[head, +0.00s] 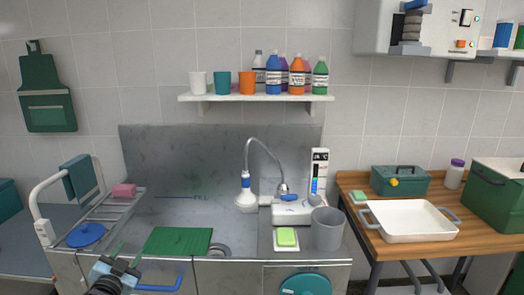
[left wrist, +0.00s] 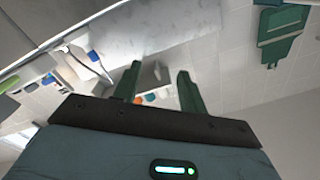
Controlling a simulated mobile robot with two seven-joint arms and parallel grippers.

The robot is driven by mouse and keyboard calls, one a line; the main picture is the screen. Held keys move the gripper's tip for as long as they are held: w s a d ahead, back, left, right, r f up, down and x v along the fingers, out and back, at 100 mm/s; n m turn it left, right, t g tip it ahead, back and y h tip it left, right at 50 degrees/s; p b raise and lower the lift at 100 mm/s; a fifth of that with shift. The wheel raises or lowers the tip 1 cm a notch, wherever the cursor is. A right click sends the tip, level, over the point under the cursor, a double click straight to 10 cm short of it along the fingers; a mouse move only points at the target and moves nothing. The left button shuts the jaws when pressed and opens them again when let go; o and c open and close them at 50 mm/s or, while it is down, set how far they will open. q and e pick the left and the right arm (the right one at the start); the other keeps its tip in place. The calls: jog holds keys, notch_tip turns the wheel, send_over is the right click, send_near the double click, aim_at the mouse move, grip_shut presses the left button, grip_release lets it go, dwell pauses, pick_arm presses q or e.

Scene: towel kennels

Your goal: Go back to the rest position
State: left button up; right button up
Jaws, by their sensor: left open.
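My left gripper (head: 129,253) is at the bottom left of the head view, in front of the counter and just left of the green mat (head: 178,241). Its two green fingers are apart with nothing between them. In the left wrist view the open fingers of the left gripper (left wrist: 159,84) show against the wall, with the scene tilted. My right gripper is in neither view.
A metal rack (head: 106,209) with a pink sponge (head: 124,190) and a blue lid (head: 86,235) stands near my left gripper. A grey cup (head: 327,230) and a yellow-green sponge (head: 287,237) sit right of the faucet (head: 262,150). A white tray (head: 408,221) lies on the wooden table.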

pick_arm(q)
jog(key=s+d+f+n+g, duration=0.2)
jog(key=s+f, duration=0.3)
jog(key=f, duration=0.3)
jog(key=s+d+f+n+g, duration=0.1)
jog(key=s+d+f+g, duration=0.2)
jog(key=s+f, duration=0.4)
jog(key=s+d+f+g+h, duration=0.1)
jog(key=s+d+f, duration=0.2)
jog(key=s, duration=0.8)
jog(key=s+d+f+n+g, duration=0.1)
jog(key=s+d+f, duration=0.3)
jog(key=s, duration=0.8)
jog(key=s+d+f+g+h, duration=0.1)
jog(key=s+d, duration=0.4)
jog(key=s, duration=0.6)
notch_tip(320, 180, down, 2)
jog(key=shift+s+f+g+h, duration=0.15)
jog(key=shift+f+g+h, duration=0.15)
jog(key=shift+g, duration=0.4)
